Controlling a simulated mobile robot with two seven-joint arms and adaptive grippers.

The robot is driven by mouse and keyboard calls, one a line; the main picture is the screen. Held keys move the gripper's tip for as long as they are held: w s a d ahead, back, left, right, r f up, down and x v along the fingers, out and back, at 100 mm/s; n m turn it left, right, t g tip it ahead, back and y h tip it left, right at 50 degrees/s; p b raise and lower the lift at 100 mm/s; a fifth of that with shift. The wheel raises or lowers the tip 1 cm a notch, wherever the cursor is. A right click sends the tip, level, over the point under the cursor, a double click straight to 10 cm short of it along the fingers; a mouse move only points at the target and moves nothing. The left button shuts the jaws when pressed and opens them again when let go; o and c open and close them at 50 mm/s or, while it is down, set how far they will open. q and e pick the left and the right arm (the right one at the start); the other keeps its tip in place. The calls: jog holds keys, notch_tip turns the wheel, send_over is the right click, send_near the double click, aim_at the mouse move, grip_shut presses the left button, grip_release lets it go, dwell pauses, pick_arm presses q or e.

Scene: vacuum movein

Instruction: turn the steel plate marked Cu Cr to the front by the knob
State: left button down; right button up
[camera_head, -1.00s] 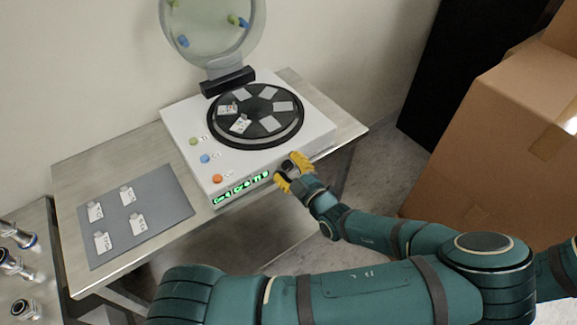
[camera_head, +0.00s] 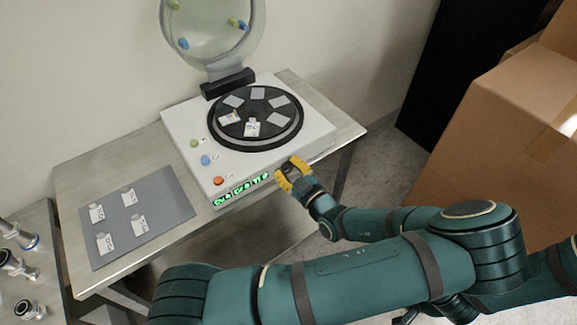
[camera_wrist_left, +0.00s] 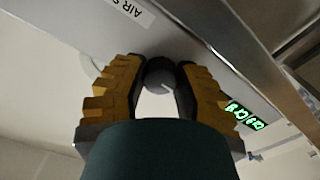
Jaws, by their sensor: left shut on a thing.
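The black round turntable (camera_head: 286,137) sits on top of the white machine (camera_head: 318,128). It carries several grey plates. One plate with a white label (camera_head: 252,128) lies at its front, and another labelled plate (camera_head: 228,118) lies front left. The lettering is too small to read, so I cannot tell which is Cu Cr. My left gripper (camera_head: 289,174), with yellow fingers, is shut on the dark round knob (camera_wrist_left: 160,73) on the machine's front face. The left wrist view shows a finger on each side of the knob. The right gripper is not in view.
The machine's clear round lid (camera_head: 208,30) stands open at the back. Green, blue and orange buttons (camera_head: 218,181) line its left side. A grey mat (camera_head: 165,215) with several labelled pieces lies left on the steel table. Cardboard boxes (camera_head: 490,150) stand at right.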

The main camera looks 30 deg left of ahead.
pick_arm(q)
jog(key=m, duration=0.2)
jog(key=m+p, duration=0.1)
jog(key=m, duration=0.1)
jog(key=m+p, duration=0.1)
jog(key=m, duration=0.1)
jog(key=shift+w+r, duration=0.1)
jog(key=shift+r, duration=0.15)
jog(key=m+p, duration=0.2)
jog(key=m, duration=0.4)
jog(key=shift+w, duration=0.1)
jog(key=shift+m, duration=0.3)
jog(key=c, duration=0.9)
grip_release()
jog(key=shift+f, duration=0.1)
jog(key=shift+d, duration=0.1)
